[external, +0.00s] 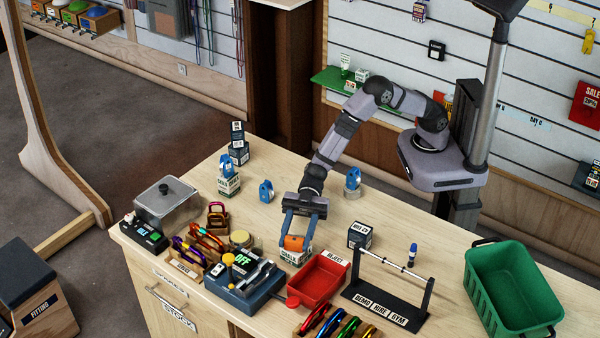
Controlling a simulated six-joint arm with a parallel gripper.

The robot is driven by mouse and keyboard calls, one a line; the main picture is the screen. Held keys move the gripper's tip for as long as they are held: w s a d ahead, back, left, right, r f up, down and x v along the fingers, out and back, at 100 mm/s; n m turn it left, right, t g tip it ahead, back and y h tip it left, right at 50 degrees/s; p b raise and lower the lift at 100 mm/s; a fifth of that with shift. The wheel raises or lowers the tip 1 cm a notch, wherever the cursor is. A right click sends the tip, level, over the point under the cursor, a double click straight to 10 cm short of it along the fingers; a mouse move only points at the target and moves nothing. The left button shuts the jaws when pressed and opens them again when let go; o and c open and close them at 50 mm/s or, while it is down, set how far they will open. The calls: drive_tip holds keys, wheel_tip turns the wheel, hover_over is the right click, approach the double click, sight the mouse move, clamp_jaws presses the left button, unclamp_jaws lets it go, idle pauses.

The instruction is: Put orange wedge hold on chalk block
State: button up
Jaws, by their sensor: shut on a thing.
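The orange wedge hold (292,242) is between the blue fingers of my gripper (303,238), which is shut on it. Directly below it is a white and green chalk block (296,257) on the counter. The hold appears at the block's top; I cannot tell whether they touch or a small gap is left. The fingers partly hide the hold.
A red tray (318,282) is just right of the block, and a dark blue device (240,278) is front left. A dark box (360,236) and a black-based rack (388,301) stand to the right.

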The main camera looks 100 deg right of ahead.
drive_tip(key=shift+f, duration=0.1)
drive_tip(key=shift+s+d+f+b, duration=0.1)
drive_tip(key=shift+s+f+b, duration=0.2)
drive_tip(key=shift+f+b, duration=0.3)
drive_tip(key=o, duration=1.1)
drive_tip(key=shift+f, duration=0.2)
drive_tip(key=shift+r, duration=0.1)
drive_tip(key=shift+w+r+p, duration=0.15)
drive_tip(key=shift+r+p, duration=0.45)
drive_tip(key=shift+p, duration=0.1)
drive_tip(key=b+v, duration=0.3)
drive_tip(key=v, duration=0.9)
drive_tip(key=shift+w+r, duration=0.1)
drive_tip(key=shift+r, duration=0.05)
